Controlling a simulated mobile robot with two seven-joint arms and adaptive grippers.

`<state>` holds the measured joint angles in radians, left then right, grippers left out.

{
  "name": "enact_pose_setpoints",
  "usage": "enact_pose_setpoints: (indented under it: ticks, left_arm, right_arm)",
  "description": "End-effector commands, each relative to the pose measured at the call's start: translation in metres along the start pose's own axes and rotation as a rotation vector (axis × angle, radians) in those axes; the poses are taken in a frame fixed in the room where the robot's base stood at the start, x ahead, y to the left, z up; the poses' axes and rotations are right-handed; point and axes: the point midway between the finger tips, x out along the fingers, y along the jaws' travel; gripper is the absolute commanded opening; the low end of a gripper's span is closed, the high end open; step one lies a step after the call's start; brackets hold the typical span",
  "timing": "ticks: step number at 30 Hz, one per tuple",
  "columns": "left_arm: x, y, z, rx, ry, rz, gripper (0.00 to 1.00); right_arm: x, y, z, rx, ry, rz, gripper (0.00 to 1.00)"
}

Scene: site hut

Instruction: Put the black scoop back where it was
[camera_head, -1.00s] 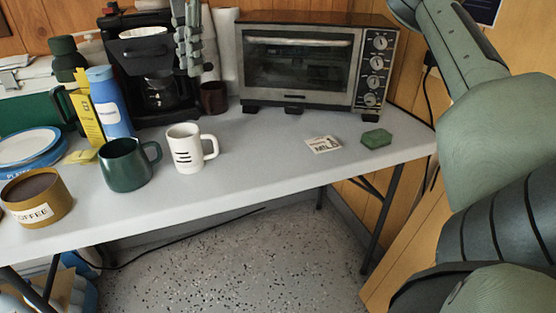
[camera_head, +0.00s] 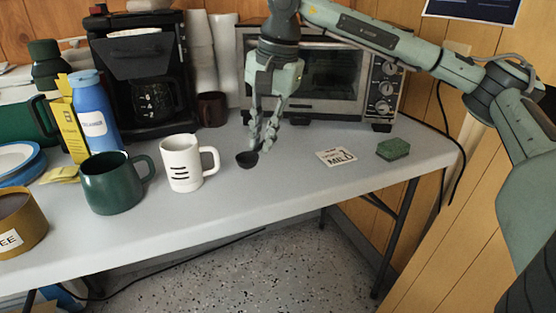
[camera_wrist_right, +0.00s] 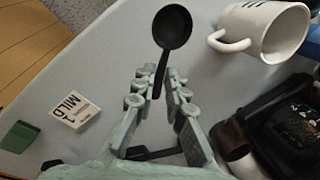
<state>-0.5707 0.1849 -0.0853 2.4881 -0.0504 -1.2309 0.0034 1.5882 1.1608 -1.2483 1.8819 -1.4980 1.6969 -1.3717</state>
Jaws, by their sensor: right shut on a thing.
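The black scoop (camera_head: 247,159) has a small round bowl and a thin handle. My right gripper (camera_head: 263,141) is shut on its handle, in front of the toaster oven and right of the white mug. In the right wrist view the scoop's bowl (camera_wrist_right: 172,27) sticks out beyond the fingertips of my right gripper (camera_wrist_right: 161,84), with the handle between them. The bowl is low over the grey table (camera_head: 235,205); I cannot tell whether it touches the top. My left gripper is not in view.
The white striped mug (camera_head: 182,170) stands close left of the scoop, with the green mug (camera_head: 112,188) beyond it. The coffee maker (camera_head: 130,65) and toaster oven (camera_head: 330,85) stand behind. A "MILD" card (camera_head: 337,157) and green sponge (camera_head: 393,149) lie to the right. The front middle is clear.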

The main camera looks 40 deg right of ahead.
Motion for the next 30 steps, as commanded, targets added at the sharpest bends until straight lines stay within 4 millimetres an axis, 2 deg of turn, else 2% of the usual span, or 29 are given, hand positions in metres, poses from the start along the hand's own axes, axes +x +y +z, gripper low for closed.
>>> enact_pose_setpoints:
  ticks: [3,6,10,15,18,30]
  left_arm:
    - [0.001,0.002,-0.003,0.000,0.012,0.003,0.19]
    - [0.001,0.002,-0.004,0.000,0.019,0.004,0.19]
    - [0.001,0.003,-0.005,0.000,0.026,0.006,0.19]
    - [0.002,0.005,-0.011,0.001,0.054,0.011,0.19]
    - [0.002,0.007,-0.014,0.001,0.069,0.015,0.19]
    - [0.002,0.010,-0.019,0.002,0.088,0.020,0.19]
  right_arm:
    - [0.010,0.015,-0.017,0.004,0.001,0.000,0.00]
    - [0.014,0.021,-0.025,0.002,0.001,-0.001,0.00]
    - [0.022,0.024,-0.027,0.000,0.000,0.000,0.00]
    - [0.047,0.030,-0.027,0.002,0.000,0.000,0.00]
    - [0.054,0.031,-0.027,0.001,0.000,-0.001,0.00]
    - [0.056,0.031,-0.027,0.002,0.000,-0.001,0.00]
